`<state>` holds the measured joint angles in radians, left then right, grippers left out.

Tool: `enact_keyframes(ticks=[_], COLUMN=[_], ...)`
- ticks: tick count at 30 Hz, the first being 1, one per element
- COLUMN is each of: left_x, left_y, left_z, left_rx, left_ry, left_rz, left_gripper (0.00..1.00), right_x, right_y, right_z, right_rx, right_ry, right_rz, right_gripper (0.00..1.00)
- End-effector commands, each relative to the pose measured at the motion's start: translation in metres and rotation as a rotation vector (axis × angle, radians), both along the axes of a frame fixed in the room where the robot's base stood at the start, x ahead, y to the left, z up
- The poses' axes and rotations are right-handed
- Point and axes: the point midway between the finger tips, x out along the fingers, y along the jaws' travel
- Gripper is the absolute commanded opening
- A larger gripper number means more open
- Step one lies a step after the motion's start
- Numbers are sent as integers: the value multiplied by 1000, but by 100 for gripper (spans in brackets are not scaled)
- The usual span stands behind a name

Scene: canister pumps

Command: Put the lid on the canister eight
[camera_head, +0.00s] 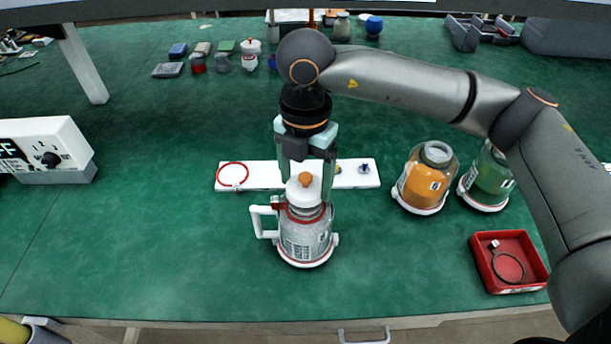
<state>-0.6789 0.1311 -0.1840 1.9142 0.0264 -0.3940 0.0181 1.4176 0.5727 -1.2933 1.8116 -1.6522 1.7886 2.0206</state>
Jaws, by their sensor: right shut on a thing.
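My right gripper (305,186) points down over a clear canister (303,238) with grey-white contents, a white handle on its left and a white base ring. The gripper is shut on a white lid (304,192) with an orange knob, one finger on each side. The lid is at the canister's mouth; I cannot tell whether it is seated or just above. The canister stands upright on the green table. Its label is too small to read as an eight. My left gripper is not in view.
A white board (263,178) with a red ring lies behind the canister. An orange-filled jar (422,182) and a green-filled jar (488,178) stand to the right. A red tray (480,262) holds a dark ring. A white control box (45,146) is at left. The front left table is clear.

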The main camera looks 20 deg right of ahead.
Motion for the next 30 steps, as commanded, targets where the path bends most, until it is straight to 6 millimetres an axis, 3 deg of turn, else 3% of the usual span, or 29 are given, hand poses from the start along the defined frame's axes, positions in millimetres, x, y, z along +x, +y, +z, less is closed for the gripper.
enact_keyframes(ticks=[13, 30], left_x=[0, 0], left_y=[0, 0], left_z=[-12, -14], left_rx=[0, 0], left_ry=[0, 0], left_rz=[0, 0], left_gripper=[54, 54], right_x=[0, 0], right_y=[0, 0], right_z=[-13, -14], right_rx=[0, 0], right_ry=[0, 0], right_rz=[0, 0], right_gripper=[28, 28])
